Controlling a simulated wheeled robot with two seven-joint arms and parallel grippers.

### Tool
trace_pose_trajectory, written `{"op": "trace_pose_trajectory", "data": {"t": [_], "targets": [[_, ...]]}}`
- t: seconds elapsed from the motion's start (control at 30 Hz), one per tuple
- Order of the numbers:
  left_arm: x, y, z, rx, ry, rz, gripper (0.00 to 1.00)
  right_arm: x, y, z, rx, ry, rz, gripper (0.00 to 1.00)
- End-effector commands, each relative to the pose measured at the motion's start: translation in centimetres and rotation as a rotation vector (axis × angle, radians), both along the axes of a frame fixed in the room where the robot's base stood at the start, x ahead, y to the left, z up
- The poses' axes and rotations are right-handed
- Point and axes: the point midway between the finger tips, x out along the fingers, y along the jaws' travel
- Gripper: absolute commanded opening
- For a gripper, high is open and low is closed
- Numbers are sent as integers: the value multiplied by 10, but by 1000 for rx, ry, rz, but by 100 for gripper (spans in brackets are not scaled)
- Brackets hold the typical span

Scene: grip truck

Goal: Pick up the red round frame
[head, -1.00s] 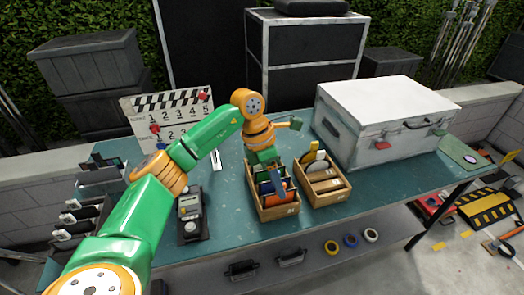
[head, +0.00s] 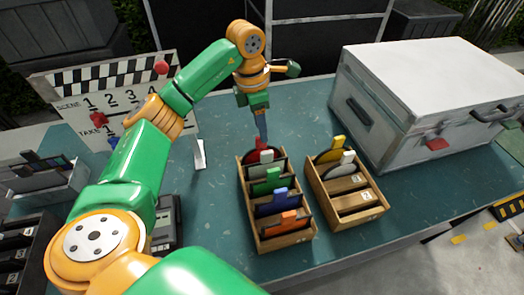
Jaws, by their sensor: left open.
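A wooden box (head: 248,206) on the table holds a row of upright round frames with coloured tabs. The red round frame (head: 261,146) stands in its rearmost slot; its red tab shows above a white-grey frame in front. My left gripper (head: 261,127) points down just behind and above the red frame's tab. It is open and empty, its fingers seen nearly edge-on; whether they touch the tab cannot be told. My right gripper is not in view.
A second wooden box (head: 368,206) with yellow and white frames stands close on the right. A large silver case (head: 390,130) is farther right. A clapperboard (head: 95,85) stands at the left. The teal table (head: 220,110) is clear around the boxes' rear.

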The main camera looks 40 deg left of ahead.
Motion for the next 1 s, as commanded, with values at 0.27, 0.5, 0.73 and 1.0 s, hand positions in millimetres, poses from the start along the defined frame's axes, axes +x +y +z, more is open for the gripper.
{"op": "trace_pose_trajectory", "data": {"t": [0.27,0.5,0.73,1.0], "targets": [[-2,-3,-32,0,6,0,50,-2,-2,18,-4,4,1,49],[0,-6,-71,-1,2,-1,50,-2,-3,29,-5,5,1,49],[0,-6,-73,-1,-1,-1,39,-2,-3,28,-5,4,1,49],[0,-6,-73,-1,-1,0,0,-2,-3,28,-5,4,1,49]]}}
